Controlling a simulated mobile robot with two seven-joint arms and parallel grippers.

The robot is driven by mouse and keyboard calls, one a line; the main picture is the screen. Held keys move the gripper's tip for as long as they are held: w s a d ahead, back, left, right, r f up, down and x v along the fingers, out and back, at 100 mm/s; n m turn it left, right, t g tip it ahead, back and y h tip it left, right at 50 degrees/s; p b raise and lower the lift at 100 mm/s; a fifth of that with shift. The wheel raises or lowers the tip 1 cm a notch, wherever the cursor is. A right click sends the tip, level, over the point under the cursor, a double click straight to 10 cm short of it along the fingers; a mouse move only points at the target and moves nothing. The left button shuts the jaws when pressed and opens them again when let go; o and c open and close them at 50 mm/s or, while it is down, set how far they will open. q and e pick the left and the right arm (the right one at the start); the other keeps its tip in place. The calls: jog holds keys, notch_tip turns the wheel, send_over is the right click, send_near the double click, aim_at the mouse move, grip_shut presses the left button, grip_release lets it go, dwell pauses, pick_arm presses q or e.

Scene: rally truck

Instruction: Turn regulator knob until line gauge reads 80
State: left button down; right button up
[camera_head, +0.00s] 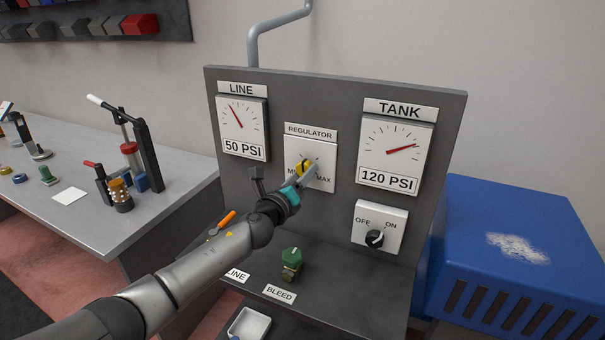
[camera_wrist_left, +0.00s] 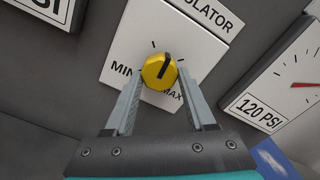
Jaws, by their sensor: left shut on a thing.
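The yellow regulator knob (camera_head: 304,167) sits on a white plate (camera_head: 322,150) marked MIN and MAX on the grey panel. It also shows in the left wrist view (camera_wrist_left: 158,72), with a black pointer line tilted toward the upper right. My left gripper (camera_head: 306,172) is shut on the knob, with one finger on each side of it in the left wrist view (camera_wrist_left: 164,88). The line gauge (camera_head: 240,128) reads 50 PSI, its needle pointing to the upper left. My right gripper is not in view.
The tank gauge (camera_head: 396,152) reads 120 PSI. Below it is a black OFF/ON switch (camera_head: 374,238). A green bleed valve (camera_head: 291,256) stands on the ledge below my arm. A blue machine (camera_head: 520,255) is at the right; a workbench (camera_head: 130,215) with tools is at the left.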

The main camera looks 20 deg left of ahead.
pick_arm(q)
jog(key=m+p, duration=0.1)
jog(key=m, duration=0.3)
jog(key=shift+a+m, duration=0.1)
jog(key=shift+m, duration=0.2)
jog(key=shift+a+m+p, duration=0.1)
jog(key=shift+m+p, duration=0.55)
jog(key=shift+m, duration=1.85)
jog(key=shift+c, duration=1.2)
grip_release()
